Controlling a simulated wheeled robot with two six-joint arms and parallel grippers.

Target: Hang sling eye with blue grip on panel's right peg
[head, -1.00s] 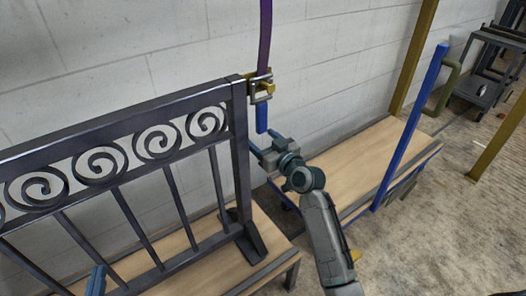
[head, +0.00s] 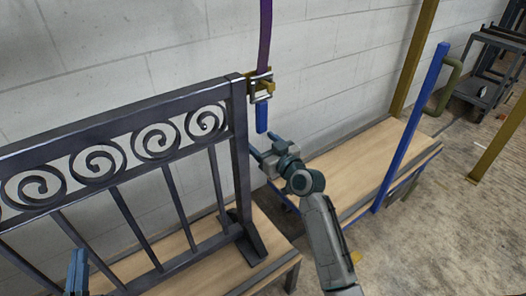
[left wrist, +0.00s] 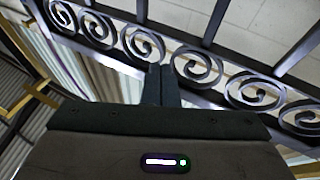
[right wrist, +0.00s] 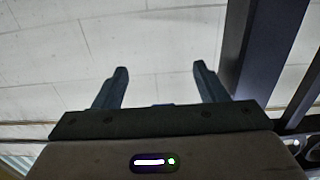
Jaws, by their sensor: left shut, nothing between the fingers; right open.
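A purple sling strap (head: 265,38) hangs from above beside the top of the panel's right post (head: 241,150). At its lower end is a metal eye (head: 260,90), with a blue grip (head: 261,118) hanging below it. A yellowish fitting shows at the eye beside the post; I cannot tell whether the eye is around a peg there. My right gripper (head: 264,151) is open and empty, just below the blue grip. Its spread fingers show in the right wrist view (right wrist: 160,82). My left gripper (head: 77,268) is shut and empty in front of the dark panel (head: 130,212), its fingers together in the left wrist view (left wrist: 161,72).
The scrollwork panel stands on a wooden bench (head: 262,246). Another wooden-topped bench (head: 370,160) with a blue upright bar (head: 412,125) lies to the right. A pale block wall (head: 330,60) is behind. A dark cart (head: 490,75) stands far right.

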